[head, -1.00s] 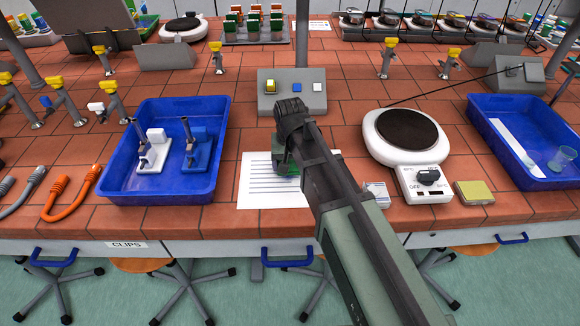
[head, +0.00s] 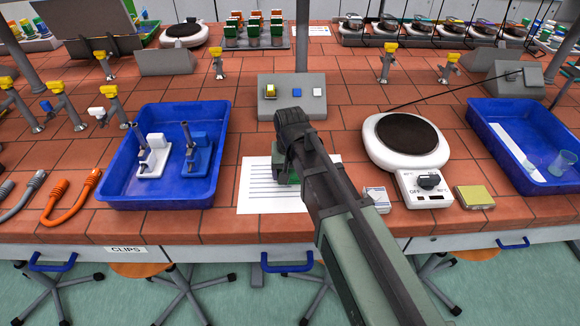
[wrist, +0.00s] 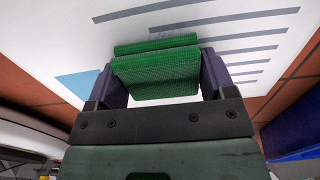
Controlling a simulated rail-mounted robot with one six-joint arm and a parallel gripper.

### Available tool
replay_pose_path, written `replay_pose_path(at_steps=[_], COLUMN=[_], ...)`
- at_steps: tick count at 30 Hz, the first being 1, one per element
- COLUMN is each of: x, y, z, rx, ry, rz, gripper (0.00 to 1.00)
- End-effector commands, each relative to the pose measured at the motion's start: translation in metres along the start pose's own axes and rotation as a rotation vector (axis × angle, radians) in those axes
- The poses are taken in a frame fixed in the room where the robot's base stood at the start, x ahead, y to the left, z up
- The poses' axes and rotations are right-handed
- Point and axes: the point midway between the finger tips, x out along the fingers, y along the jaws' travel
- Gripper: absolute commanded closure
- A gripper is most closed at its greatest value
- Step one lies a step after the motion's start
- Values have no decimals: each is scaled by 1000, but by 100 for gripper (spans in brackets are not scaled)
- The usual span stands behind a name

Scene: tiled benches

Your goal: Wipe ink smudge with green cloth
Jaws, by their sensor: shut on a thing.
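A white sheet of paper with dark lines (head: 256,190) lies on the tiled bench near its front edge; it also fills much of the wrist view (wrist: 250,25). My gripper (head: 284,168) is over the sheet, seen partly behind my own arm. In the wrist view my gripper (wrist: 157,75) is shut on the green cloth (wrist: 158,72), a ribbed block-like piece held between the two fingers. The cloth lies against or just above the paper; I cannot tell which. A blue patch (wrist: 76,87) shows at the paper's corner.
A blue tray with two small stands (head: 118,190) is left of the paper. A white hotplate (head: 408,140), a small box (head: 377,199) and a yellow-topped pad (head: 474,197) are to the right. A grey switch box (head: 292,106) stands behind. Another blue tray (head: 548,183) is far right.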

Motion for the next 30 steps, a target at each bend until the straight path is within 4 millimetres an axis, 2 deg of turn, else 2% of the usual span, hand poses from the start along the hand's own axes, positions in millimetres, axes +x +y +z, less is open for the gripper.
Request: replay_pose_path(at_steps=[14,23,30], x=[-1,2,0], y=[0,-3,-4], z=[39,37,14], rx=[1,0,1], ry=[-2,-2,-1], rz=[0,-1,-1], gripper=[43,43,43])
